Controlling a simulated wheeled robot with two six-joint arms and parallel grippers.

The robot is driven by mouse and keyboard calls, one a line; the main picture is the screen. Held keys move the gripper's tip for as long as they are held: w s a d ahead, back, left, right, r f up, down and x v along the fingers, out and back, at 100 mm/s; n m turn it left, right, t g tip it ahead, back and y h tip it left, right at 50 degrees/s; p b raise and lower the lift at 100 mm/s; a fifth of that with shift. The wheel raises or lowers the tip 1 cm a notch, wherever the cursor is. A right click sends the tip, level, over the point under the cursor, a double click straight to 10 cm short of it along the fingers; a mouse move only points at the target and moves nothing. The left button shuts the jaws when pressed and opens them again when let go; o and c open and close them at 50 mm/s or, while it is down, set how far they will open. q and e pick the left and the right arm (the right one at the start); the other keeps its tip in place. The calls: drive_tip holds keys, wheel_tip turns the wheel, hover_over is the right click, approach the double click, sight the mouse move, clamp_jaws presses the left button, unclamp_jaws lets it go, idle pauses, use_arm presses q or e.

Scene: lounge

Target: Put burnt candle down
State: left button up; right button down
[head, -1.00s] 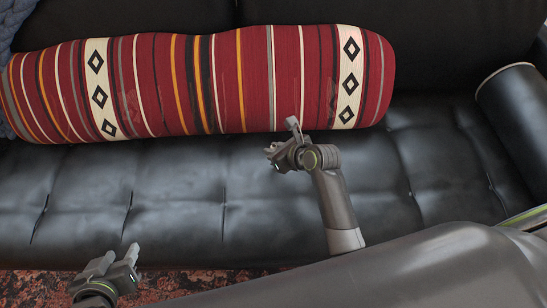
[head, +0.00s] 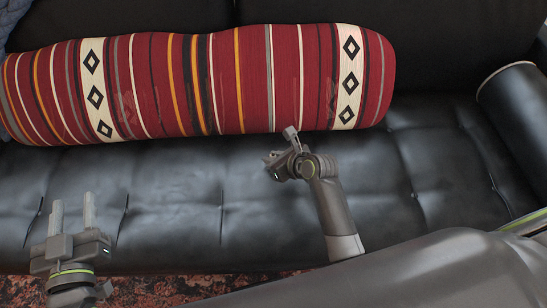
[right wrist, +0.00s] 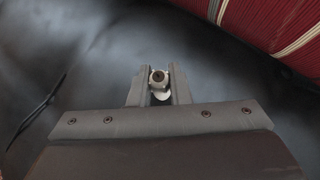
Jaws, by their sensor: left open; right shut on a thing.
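The burnt candle (right wrist: 159,78) shows in the right wrist view as a small pale piece with a dark centre. My right gripper (right wrist: 160,86) is shut on it, with one finger on each side. In the head view my right gripper (head: 279,150) is over the black sofa seat, just in front of the striped cushion; the candle cannot be made out there. My left gripper (head: 74,212) is at the lower left, its two fingers apart and empty, pointing toward the sofa.
A black leather sofa (head: 190,185) fills the view. A long red striped cushion (head: 220,85) lies along its back. A black bolster (head: 520,110) is at the right end. A dark red patterned rug (head: 170,286) shows below. The seat left of my right gripper is clear.

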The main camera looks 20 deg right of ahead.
use_arm(q)
drive_tip(key=shift+f, duration=0.1)
use_arm(e)
drive_tip(key=shift+f, duration=0.1)
drive_tip(key=c, duration=1.4)
unclamp_jaws()
use_arm(q)
drive_tip(key=shift+f, duration=0.25)
use_arm(e)
drive_tip(key=shift+o, duration=0.2)
